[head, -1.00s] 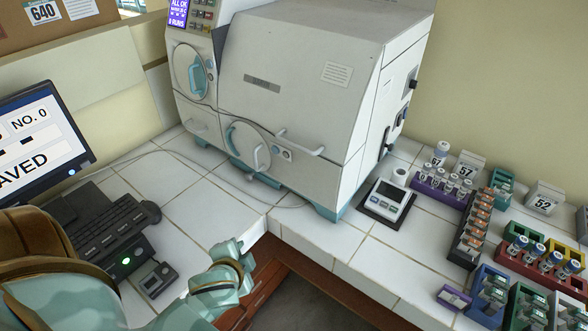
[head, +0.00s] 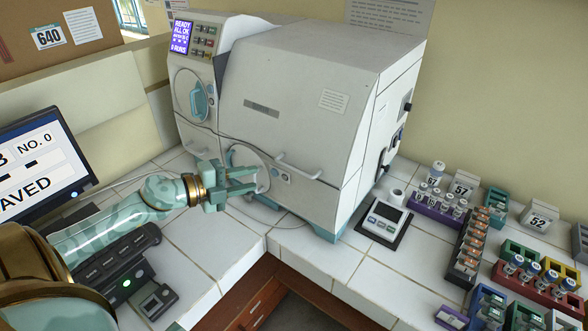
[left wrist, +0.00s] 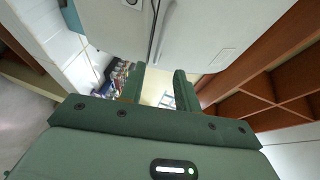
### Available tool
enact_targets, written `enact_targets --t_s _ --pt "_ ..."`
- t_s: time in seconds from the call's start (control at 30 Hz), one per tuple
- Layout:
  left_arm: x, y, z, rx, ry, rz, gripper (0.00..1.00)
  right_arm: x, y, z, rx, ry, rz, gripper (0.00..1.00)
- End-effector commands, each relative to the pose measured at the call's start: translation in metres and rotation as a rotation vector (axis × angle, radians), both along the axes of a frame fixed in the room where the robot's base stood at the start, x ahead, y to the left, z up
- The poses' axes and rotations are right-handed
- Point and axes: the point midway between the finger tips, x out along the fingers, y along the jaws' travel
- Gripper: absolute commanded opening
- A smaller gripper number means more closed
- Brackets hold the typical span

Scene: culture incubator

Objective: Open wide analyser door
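The white analyser (head: 300,80) stands on the tiled bench at the back. Its wide front door (head: 265,125) looks shut, with a pale bar handle (head: 298,168) low on its front. My left gripper (head: 256,181) is in front of the analyser's lower left, beside the lower round hatch (head: 245,158) and left of the bar handle. Its two fingers are apart with nothing between them. They also show apart in the left wrist view (left wrist: 158,84), below a white surface. I cannot tell whether the gripper touches the analyser. My right gripper is not in view.
Several coloured vial racks (head: 440,205) fill the bench's right side. Bare tiles lie before the analyser.

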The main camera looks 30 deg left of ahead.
Motion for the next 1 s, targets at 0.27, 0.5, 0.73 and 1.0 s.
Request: enact_targets --t_s 0.27,0.5,0.73,1.0 --pt "0.056 -0.028 -0.009 -0.004 -0.004 0.003 0.33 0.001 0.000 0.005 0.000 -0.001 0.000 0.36" --pt "0.098 -0.051 -0.020 -0.003 -0.003 0.003 0.33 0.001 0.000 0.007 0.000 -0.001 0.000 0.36" --pt "0.116 -0.060 -0.025 -0.002 -0.001 0.002 0.33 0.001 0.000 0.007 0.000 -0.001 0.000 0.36" --pt "0.117 -0.061 -0.026 -0.002 0.000 0.002 0.33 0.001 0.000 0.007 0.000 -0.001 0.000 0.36"
